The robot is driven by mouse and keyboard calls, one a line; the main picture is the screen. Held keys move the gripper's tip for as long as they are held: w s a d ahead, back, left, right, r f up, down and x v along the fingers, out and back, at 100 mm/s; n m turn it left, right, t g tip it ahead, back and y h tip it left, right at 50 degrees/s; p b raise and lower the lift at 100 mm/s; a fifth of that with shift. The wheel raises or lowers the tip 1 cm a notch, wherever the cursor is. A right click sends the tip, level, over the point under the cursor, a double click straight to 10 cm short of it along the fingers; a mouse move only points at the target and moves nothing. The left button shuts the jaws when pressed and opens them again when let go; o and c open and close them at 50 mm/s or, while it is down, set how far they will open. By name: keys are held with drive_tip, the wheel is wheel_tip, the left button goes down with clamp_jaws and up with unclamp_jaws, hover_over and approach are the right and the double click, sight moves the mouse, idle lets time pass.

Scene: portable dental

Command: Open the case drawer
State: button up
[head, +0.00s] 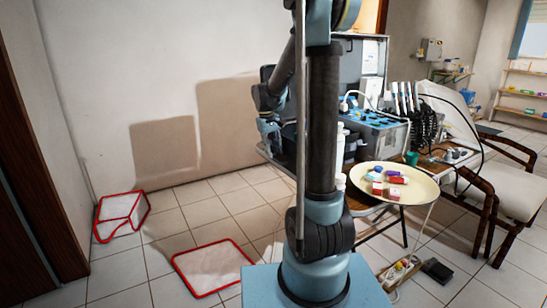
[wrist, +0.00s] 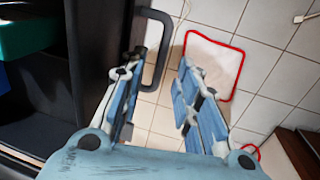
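The dark portable case (head: 349,68) stands open behind my arm in the head view, with a blue instrument panel (head: 375,130). In the wrist view a black front panel (wrist: 92,60) carries a dark loop handle (wrist: 161,45). My gripper (wrist: 161,66) is open. Its left finger is close to the panel side of the handle, and its right finger is on the far side, apart from it. The handle's outer bar shows between the fingertips; I cannot tell whether anything touches. In the head view my arm hides most of the drawer area.
Left of the panel is a dark space with a green item (wrist: 25,30). A round tray (head: 428,188) with small boxes stands right of my arm, near a wooden chair (head: 490,190). Red-edged floor pieces (head: 212,268) lie on the tiles. Floor at left is mostly clear.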

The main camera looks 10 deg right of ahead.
sight(274, 159)
drive_tip(key=shift+w+d+f, duration=0.1)
drive_tip(key=shift+d+f, duration=0.05)
drive_tip(key=shift+f, duration=0.6)
drive_tip(key=shift+d+f, duration=0.1)
drive_tip(key=shift+f, duration=0.65)
drive_tip(key=shift+c, duration=0.6)
clamp_jaws()
